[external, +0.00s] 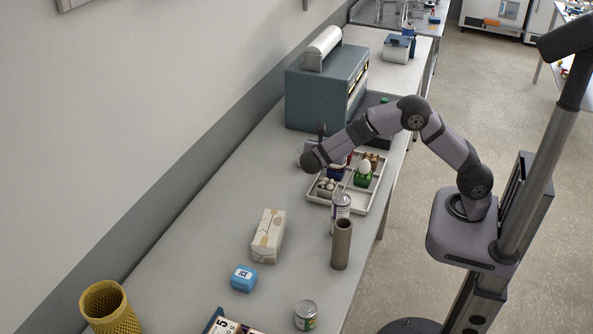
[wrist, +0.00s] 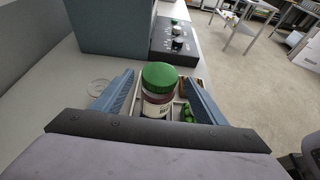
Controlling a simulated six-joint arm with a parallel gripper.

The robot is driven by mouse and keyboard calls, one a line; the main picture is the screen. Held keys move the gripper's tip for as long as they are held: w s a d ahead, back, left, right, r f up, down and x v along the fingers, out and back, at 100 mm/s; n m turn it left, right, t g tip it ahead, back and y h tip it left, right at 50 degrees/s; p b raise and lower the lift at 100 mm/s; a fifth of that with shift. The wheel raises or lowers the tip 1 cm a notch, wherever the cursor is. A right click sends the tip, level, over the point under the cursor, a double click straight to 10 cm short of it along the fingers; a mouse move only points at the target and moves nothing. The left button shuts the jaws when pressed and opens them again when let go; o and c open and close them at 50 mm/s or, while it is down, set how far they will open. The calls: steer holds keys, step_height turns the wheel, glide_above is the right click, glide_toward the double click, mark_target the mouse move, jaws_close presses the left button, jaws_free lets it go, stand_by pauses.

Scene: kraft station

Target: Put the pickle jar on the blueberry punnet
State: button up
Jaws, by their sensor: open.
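In the wrist view, a jar with a green lid (wrist: 160,76), a dark body and a white label stands upright between the open fingers of my gripper (wrist: 158,98). It looks like the pickle jar; its lower part is hidden by my gripper. In the external view my gripper (external: 318,150) is over the far left of a divided white tray (external: 377,198), and I cannot make out the jar there. A small blue container (external: 337,173), probably the blueberry punnet, sits in the tray beside my wrist, partly covered. Whether the jar rests on it I cannot tell.
The tray also holds a green carton with an egg (external: 364,168) and small pale mushrooms (external: 326,185). A can (external: 341,203) and brown tube (external: 341,245) stand in front. A grey-blue machine (external: 318,95) rises behind. A patterned carton (external: 268,235) and ICE pack (external: 243,279) lie nearer.

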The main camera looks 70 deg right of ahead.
steer(key=v, duration=0.4)
steer(key=shift+a+r+b, duration=0.1)
steer(key=shift+a+b, duration=0.05)
steer(key=shift+b, duration=0.25)
steer(key=s+d+r+m+y+p, duration=0.3)
steer(key=s+r+m+y+p, duration=0.1)
steer(key=m+p, duration=0.15)
steer(key=s+a+f+m+y+b, duration=0.2)
steer(key=s+a+f+m+y, duration=0.2)
steer(key=s+f+m, duration=0.2)
steer(key=s+a+f+m+y+b, duration=0.3)
steer(key=s+a+f+m+y, duration=0.2)
steer(key=s+f, duration=0.5)
steer(key=s+m, duration=0.1)
steer(key=s, duration=0.2)
steer(key=shift+f+y, duration=0.25)
steer(key=shift+y, duration=0.05)
